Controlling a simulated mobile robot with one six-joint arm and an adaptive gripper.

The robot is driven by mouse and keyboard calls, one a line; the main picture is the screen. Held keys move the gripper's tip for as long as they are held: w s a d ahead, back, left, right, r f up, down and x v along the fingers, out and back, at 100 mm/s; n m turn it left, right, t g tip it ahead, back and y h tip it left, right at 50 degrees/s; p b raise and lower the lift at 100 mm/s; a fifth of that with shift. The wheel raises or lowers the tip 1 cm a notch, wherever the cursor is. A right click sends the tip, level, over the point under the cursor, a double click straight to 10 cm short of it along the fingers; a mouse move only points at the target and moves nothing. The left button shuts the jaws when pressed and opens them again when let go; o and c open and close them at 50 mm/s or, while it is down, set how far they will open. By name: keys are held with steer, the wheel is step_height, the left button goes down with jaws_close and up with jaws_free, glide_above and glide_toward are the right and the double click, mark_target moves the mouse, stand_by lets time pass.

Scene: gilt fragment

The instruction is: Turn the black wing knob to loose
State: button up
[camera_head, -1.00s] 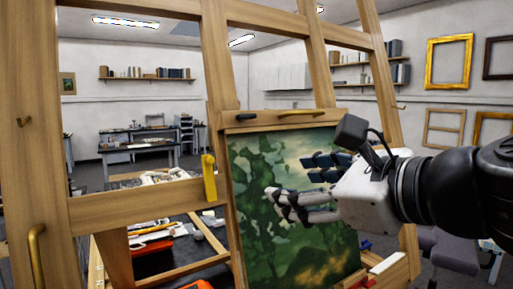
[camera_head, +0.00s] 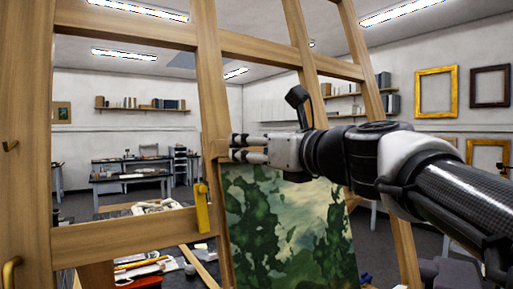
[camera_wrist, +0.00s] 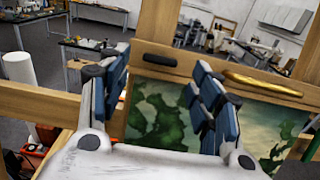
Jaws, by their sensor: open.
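The black wing knob (camera_wrist: 160,59) is a dark, elongated piece on the easel's wooden crossbar, above the green painting (camera_wrist: 155,115) in the wrist view. It lies roughly level, ahead of my gripper (camera_wrist: 161,66) and between its spread fingers, with no contact visible. In the head view, my gripper (camera_head: 240,148) is at the crossbar's height by the left upright, pointing left, and hides the knob. It is open and empty.
A yellow lever (camera_head: 202,208) is on the left upright of the easel (camera_head: 208,90). Tools lie on a cluttered table (camera_head: 145,268) behind the easel.

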steer(key=shift+x, duration=2.25)
steer(key=c, duration=1.1)
steer(key=shift+o, duration=0.2)
